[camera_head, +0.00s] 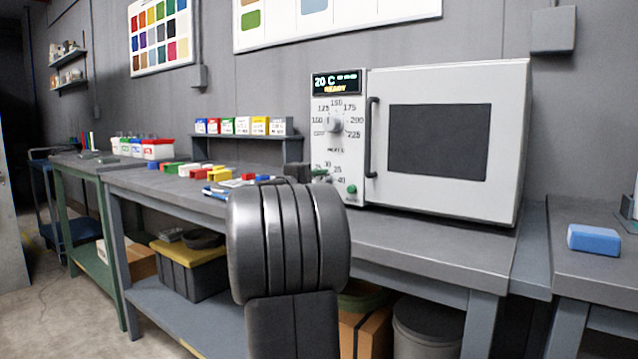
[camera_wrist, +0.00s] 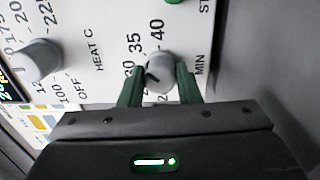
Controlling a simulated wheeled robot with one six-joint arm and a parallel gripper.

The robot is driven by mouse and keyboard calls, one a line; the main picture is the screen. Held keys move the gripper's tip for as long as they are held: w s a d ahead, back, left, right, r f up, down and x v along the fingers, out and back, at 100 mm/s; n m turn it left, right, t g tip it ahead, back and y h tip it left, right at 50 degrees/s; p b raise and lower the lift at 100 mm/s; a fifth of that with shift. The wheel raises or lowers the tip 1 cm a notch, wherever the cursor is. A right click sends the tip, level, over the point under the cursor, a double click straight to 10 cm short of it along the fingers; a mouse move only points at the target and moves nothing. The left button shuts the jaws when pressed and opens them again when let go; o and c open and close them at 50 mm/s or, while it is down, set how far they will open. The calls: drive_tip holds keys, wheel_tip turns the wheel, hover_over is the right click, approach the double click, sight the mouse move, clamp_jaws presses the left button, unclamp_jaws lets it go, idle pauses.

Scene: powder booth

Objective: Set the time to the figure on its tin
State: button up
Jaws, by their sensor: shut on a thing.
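The oven (camera_head: 440,195) stands on the bench with its door closed. Its display (camera_head: 337,83) reads 20 C and READY. In the wrist view, the green fingers of my gripper (camera_wrist: 159,82) are shut on the grey minutes knob (camera_wrist: 160,68), one on each side. The figures 30, 35 and 40 show around it, and the knob has a dark mark whose exact setting I cannot tell. In the head view my arm mostly hides this knob. Several tins (camera_head: 243,126) with coloured labels stand on a small shelf; their figures are too small to read.
The heat knob (camera_wrist: 38,60) is beside the minutes knob, and a green button (camera_head: 351,189) is at the panel's lower right. Coloured pieces (camera_head: 219,174) lie on the bench. A blue block (camera_head: 594,238) lies on the right bench.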

idle(0.5)
drive_tip(key=o, duration=1)
drive_tip(key=shift+c, duration=0.2)
drive_tip(key=p+v, duration=0.2)
drive_tip(key=v, duration=1.1)
drive_tip(key=shift+s+a+p, duration=0.15)
drive_tip(key=shift+s+p, duration=0.25)
drive_tip(key=b+x, duration=0.2)
drive_tip(key=x, duration=1.2)
drive_tip(key=shift+a+b, duration=0.1)
drive_tip(key=shift+b, duration=0.3)
